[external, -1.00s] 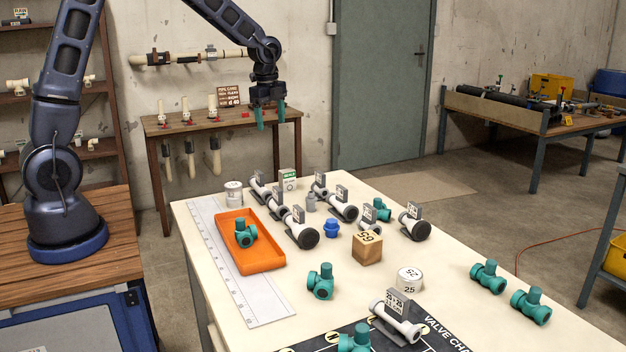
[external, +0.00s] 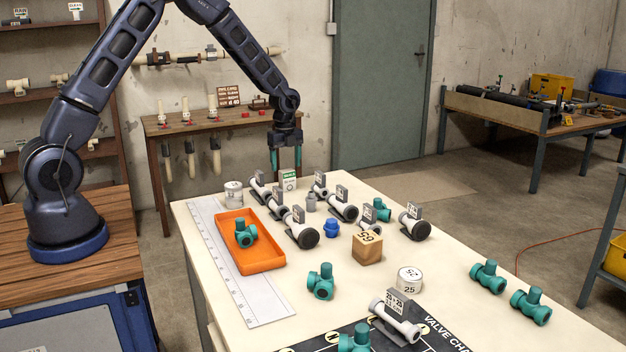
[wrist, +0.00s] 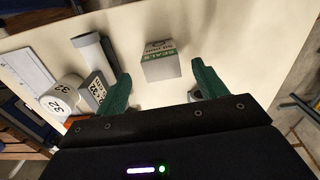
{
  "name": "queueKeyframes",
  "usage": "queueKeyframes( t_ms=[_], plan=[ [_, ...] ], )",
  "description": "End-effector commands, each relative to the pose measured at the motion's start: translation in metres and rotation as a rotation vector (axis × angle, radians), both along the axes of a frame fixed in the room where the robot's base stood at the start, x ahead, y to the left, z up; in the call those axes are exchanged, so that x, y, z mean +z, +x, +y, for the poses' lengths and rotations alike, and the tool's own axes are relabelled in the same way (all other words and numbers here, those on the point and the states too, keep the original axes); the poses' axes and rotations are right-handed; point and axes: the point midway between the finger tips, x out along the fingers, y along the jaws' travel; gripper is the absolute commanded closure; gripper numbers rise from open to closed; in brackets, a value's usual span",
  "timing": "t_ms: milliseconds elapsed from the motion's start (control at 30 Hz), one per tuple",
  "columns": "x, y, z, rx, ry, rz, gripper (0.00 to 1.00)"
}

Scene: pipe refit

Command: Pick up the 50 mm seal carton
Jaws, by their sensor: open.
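The seal carton (external: 288,180) is a small pale box with a green band marked SEALS, standing upright at the far end of the cream table. In the wrist view the carton (wrist: 161,64) lies ahead of my gripper, between the lines of its two green fingers. My gripper (external: 287,160) is open and points down just above the carton. In the wrist view my gripper (wrist: 160,80) has its fingers spread wider than the carton, with nothing held. I cannot tell the exact gap between fingertips and carton top.
Grey pipe pieces with tags (external: 258,184) stand close left of the carton, and others (external: 320,184) close right. A white round weight (external: 233,194) stands further left. An orange tray (external: 272,260) holds a teal valve (external: 244,233). A wooden block (external: 367,248) sits mid-table.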

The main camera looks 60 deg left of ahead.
Motion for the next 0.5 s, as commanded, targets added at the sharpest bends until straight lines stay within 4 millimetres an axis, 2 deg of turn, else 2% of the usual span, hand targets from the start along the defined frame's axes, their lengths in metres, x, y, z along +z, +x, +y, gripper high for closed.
queueKeyframes(
  t_ms=[267,500],
  plan=[
    [-0.019,0.0,-0.001,0.001,0.0,0.001,0.29],
    [-0.05,0.002,-0.004,0.001,0.001,0.002,0.29]
  ],
)
